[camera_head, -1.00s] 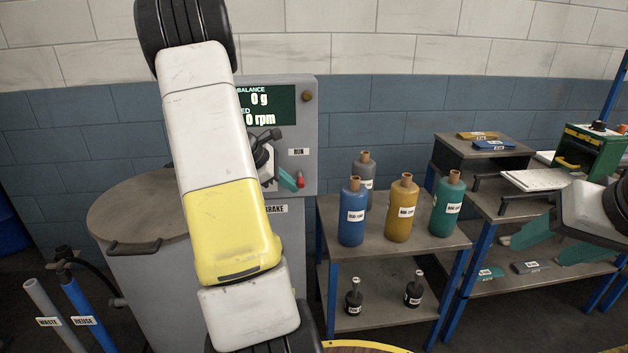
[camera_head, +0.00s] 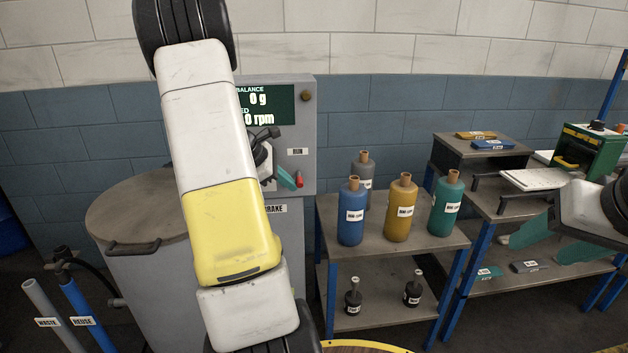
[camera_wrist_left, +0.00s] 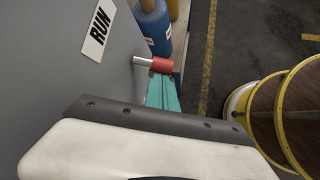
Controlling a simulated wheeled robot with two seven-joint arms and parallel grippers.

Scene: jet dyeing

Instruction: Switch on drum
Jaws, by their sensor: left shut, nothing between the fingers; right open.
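The grey drum (camera_head: 136,212) with its round lid stands at the left, partly behind my left arm. The control panel (camera_head: 306,120) beside it has a display (camera_head: 280,108) showing 0 g and 0 rpm. A RUN label (camera_head: 298,152) sits above a small red-tipped lever (camera_head: 300,180). In the left wrist view, the red grip (camera_wrist_left: 162,65) sits on a metal rod from the panel. My left gripper (camera_head: 290,181) is shut and empty, its teal fingers (camera_wrist_left: 163,92) right by the grip; I cannot tell if they touch. My right gripper (camera_head: 535,250) is open at the right.
A BRAKE label (camera_head: 274,208) is below the lever. A shelf (camera_head: 400,243) with several bottles stands right of the panel. A second bench (camera_head: 483,204) is near my right gripper. WASTE and REUSE pipes (camera_head: 78,300) stand front left. A yellow-rimmed round surface (camera_wrist_left: 240,105) is nearby.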

